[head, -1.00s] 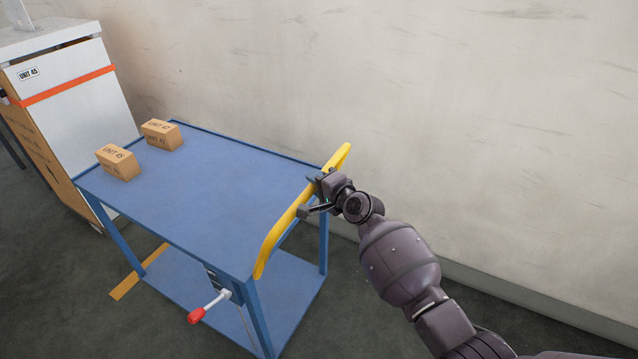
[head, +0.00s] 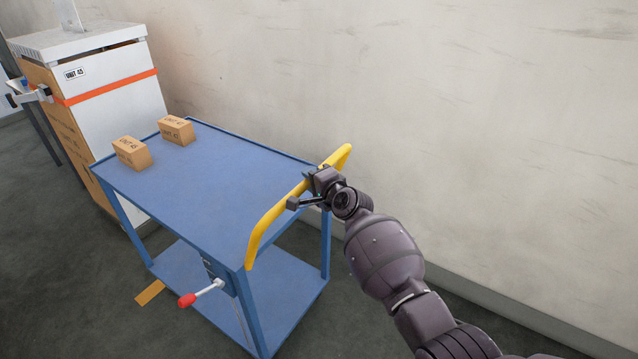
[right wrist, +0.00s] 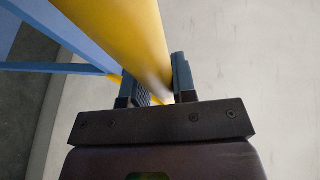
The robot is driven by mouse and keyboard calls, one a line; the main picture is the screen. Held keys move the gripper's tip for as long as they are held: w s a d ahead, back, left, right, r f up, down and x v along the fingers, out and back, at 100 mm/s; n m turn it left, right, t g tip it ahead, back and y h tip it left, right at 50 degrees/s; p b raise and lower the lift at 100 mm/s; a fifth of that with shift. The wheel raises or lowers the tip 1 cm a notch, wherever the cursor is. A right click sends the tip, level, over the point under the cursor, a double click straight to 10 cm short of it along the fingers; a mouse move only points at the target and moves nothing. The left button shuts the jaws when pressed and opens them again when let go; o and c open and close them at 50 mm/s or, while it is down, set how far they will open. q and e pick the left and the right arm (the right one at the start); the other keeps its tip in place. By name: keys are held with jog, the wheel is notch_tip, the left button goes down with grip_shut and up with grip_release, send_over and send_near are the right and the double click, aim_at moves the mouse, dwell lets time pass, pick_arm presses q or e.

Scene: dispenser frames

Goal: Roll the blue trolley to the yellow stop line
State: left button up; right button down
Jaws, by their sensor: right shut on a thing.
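The blue trolley (head: 215,185) stands on the grey floor beside the wall, with two small cardboard boxes (head: 131,153) (head: 176,130) on its top. Its yellow handle (head: 268,228) runs along the right end. My right gripper (head: 312,186) is shut on this handle; the right wrist view shows the yellow bar (right wrist: 135,35) between the two fingers (right wrist: 157,78). A yellow line (head: 149,292) lies on the floor at the trolley's lower left; the trolley's lower shelf hides part of it. My left gripper is not in view.
A white cabinet (head: 115,110) with an orange band, labelled UNIT 45, stands beyond the trolley's far end. The pale wall (head: 450,130) runs behind the trolley. The floor at lower left is clear.

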jog(key=shift+w+a+r, duration=0.15)
jog(key=shift+w+a, duration=0.1)
jog(key=shift+a, duration=0.05)
jog(key=c, duration=0.9)
grip_release()
jog(key=shift+s, duration=0.1)
jog(key=shift+s+d, duration=0.35)
jog(key=shift+p+v, duration=1.35)
jog(key=shift+v, duration=3.55)
